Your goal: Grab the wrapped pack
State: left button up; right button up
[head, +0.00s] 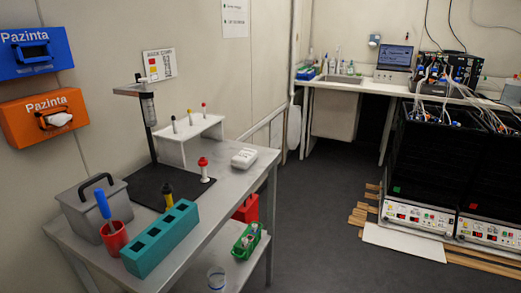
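A small white rounded pack (244,158) lies on the right part of the grey metal table, near its right edge. It looks like the wrapped pack, but it is too small to make out any wrapping. Nothing touches it, and its top is uncovered. Neither of my grippers is in view.
The metal table (228,187) also holds a teal block (160,238), a grey box (75,213), a red cup (114,238), a stand (150,120) and a small white rack (185,135). A green basket (246,240) sits below. Dark floor (320,220) is clear to the right.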

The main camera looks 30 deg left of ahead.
aim_at(243, 160)
jog(key=i, duration=2.6)
jog(key=i+u, duration=0.4)
jog(key=i+l+u, duration=0.2)
jog(key=u, duration=1.6)
jog(key=i+l, duration=0.05)
